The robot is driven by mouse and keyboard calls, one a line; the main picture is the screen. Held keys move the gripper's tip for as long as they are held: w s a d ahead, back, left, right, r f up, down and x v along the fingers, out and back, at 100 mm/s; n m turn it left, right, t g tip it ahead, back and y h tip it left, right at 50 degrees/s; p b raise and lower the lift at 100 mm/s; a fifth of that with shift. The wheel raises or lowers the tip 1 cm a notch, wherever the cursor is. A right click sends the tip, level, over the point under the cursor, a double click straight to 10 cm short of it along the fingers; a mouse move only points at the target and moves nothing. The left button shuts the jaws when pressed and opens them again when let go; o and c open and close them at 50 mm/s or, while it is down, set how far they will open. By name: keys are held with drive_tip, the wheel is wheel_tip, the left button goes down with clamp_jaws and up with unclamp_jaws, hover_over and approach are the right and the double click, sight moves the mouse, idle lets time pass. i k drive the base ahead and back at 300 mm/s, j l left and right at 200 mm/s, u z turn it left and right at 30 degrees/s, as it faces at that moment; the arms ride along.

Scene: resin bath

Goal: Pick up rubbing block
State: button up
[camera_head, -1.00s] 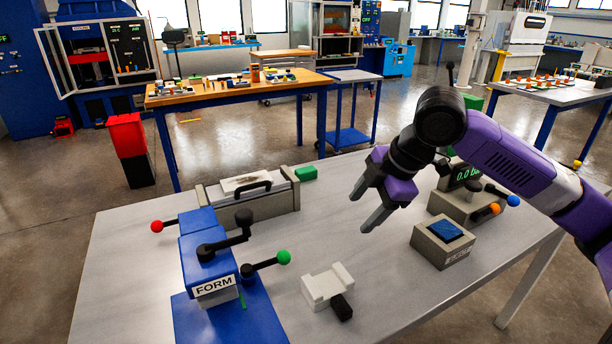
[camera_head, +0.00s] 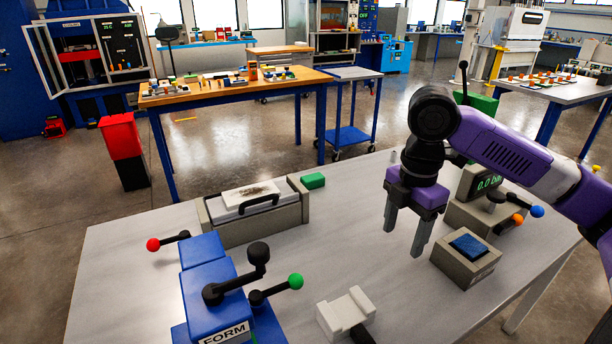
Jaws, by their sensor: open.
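My gripper (camera_head: 404,240) is open and empty above the right half of the grey table (camera_head: 350,245). Its two grey fingers point down. A white notched block (camera_head: 345,312) with a black end sits nearer the front edge. A grey block with a blue top pad (camera_head: 468,247) stands just right of my fingers. I cannot tell for certain which of these is the rubbing block.
The grey bath (camera_head: 258,228) holds a pale plate and a black handle. A blue FORM machine (camera_head: 212,285) with red, black and green knobs stands at left. A gauge unit (camera_head: 487,209) with a green display stands at right. The table's middle is clear.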

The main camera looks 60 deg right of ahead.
sight(315, 181)
drive_tip(key=i+l, duration=1)
drive_tip(key=i, duration=0.05)
